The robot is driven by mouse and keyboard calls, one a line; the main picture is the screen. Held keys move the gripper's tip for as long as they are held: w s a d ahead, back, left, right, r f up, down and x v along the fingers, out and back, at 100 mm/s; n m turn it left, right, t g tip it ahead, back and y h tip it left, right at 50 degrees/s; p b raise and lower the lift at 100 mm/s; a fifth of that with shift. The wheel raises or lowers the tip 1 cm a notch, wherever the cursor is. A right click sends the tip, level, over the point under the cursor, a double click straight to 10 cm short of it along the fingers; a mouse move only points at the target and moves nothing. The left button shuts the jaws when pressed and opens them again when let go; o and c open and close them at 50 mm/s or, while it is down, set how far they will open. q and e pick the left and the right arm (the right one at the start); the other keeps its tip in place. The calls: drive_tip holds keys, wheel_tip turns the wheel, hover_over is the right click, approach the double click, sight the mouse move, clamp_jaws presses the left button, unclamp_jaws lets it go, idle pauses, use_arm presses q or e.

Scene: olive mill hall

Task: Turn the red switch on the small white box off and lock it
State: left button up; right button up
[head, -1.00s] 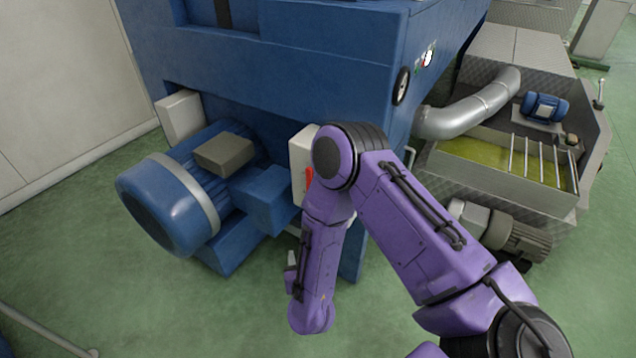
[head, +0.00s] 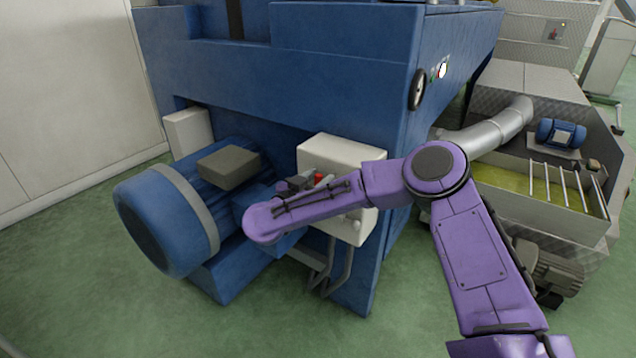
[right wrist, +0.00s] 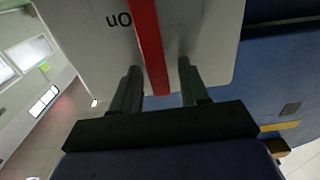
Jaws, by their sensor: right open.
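The small white box (head: 343,154) is fixed to the blue machine. My right forearm crosses in front of it and hides part of its face. A bit of the red switch (head: 319,178) shows beside my right gripper (head: 301,183) in the head view. In the right wrist view the red switch (right wrist: 150,45) is a long bar on the white box face (right wrist: 205,35), next to upside-down "ON" lettering. My right gripper (right wrist: 160,85) is open, with a finger on each side of the bar's end; contact cannot be told. My left gripper is not in view. No lock is discernible.
A large blue motor (head: 165,222) with a grey terminal box (head: 229,165) stands close on the left. Grey conduits (head: 325,268) run below the white box. A metal trough (head: 545,190) and silver pipe (head: 490,128) are on the right. Green floor is clear in front.

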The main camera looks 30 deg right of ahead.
drive_tip(key=shift+w+d, duration=0.1)
drive_tip(key=shift+d, duration=0.1)
clamp_jaws()
